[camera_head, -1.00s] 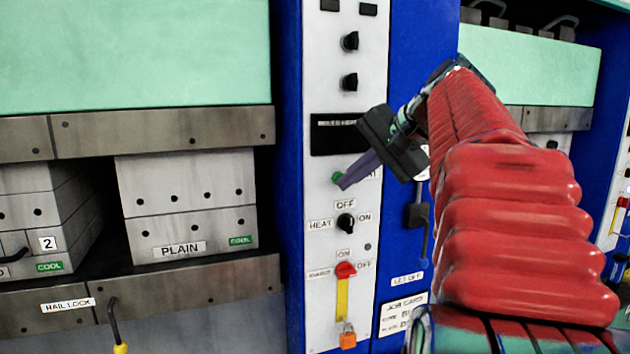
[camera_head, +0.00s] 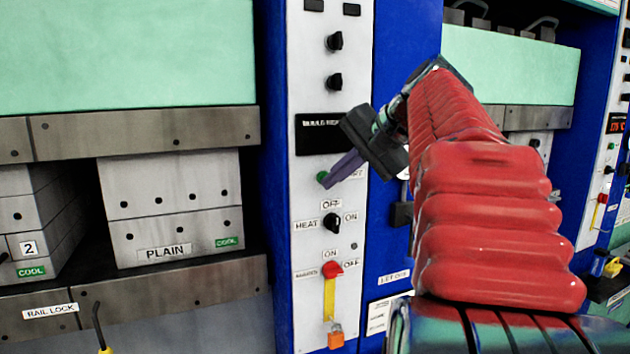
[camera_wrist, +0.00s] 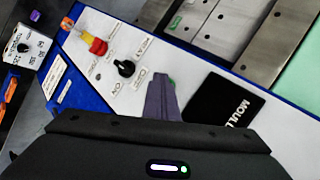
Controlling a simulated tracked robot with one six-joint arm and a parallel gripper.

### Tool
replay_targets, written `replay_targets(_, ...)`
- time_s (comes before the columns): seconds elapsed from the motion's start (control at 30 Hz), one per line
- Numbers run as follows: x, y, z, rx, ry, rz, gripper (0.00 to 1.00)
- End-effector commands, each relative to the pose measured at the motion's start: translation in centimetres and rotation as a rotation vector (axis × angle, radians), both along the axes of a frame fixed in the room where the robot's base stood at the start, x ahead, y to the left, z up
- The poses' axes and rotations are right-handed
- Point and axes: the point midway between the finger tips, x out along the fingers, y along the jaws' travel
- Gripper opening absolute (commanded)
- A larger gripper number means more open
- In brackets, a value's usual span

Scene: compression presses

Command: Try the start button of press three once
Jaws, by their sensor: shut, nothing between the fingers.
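A green start button (camera_head: 322,178) sits on the white control panel (camera_head: 308,236) between two presses, below a dark display. My gripper (camera_head: 326,182) is shut and empty, its purple fingertips over or right beside the button in the head view. In the wrist view the shut fingers (camera_wrist: 160,100) reach over the panel, and a bit of green (camera_wrist: 171,82) shows at their tips. I cannot tell whether the tips touch the button. No press number shows on this panel.
Below the button are a black heat knob (camera_head: 332,222) and a red switch (camera_head: 331,269) with a yellow strip and an orange padlock (camera_head: 336,337). The left press holds a PLAIN mould (camera_head: 170,183) marked COOL. Another press (camera_head: 515,70) stands at the right.

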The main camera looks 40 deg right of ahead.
Motion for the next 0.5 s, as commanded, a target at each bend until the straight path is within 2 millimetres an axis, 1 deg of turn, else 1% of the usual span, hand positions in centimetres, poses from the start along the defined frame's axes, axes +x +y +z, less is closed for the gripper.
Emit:
replay_targets(0.17,-0.3,0.1,0.0,0.000,0.000,-0.001,0.00)
replay_targets(0.5,-1.6,0.4,0.0,0.001,0.000,-0.001,0.00)
